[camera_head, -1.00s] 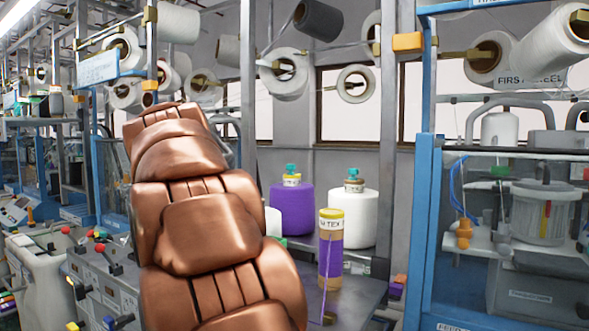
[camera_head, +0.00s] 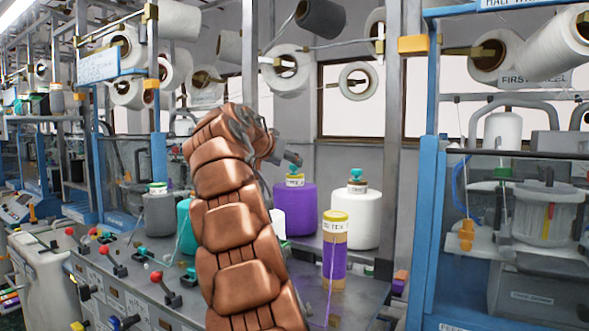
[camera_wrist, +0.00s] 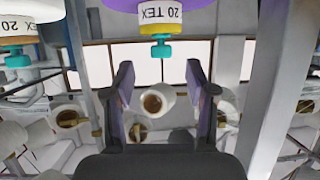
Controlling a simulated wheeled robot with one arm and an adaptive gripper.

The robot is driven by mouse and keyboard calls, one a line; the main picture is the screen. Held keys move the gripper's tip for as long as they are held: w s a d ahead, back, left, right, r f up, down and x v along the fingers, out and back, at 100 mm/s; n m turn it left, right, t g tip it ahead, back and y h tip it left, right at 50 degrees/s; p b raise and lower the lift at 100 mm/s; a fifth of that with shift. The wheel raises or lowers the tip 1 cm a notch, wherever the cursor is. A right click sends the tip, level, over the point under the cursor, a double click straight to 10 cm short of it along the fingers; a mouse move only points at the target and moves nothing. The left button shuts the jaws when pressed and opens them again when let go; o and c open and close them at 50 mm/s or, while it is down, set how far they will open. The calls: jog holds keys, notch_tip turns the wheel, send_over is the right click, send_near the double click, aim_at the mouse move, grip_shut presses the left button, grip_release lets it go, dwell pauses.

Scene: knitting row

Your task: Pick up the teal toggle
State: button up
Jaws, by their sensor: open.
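Teal toggle-like pieces show in more than one place, and I cannot tell which is meant. In the head view a small teal knob (camera_head: 140,252) is on the grey machine panel, left of my arm. Another teal piece (camera_head: 295,170) tops the purple yarn cone (camera_head: 294,210), and it also shows in the upside-down wrist view (camera_wrist: 162,50). A third teal piece (camera_head: 356,174) tops the white cone (camera_head: 352,218). My gripper (camera_wrist: 160,92) is open and empty. In the wrist view the purple cone's teal piece appears just beyond its fingertips, apart from them.
A yellow-capped purple spool (camera_head: 333,250) stands on the bench in front of the white cone. A grey cone (camera_head: 158,215) and a teal cone (camera_head: 188,225) stand left of my arm. Red-knobbed levers (camera_head: 160,283) rise from the panel. A blue machine frame (camera_head: 427,220) stands right.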

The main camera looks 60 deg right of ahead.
aim_at(294, 170)
jog(key=shift+p+x, duration=1)
jog(key=shift+x, duration=1.7)
jog(key=shift+w+a, duration=0.1)
jog(key=shift+w, duration=0.05)
jog(key=shift+c, duration=0.3)
jog(key=c, duration=0.8)
jog(key=shift+o, duration=0.2)
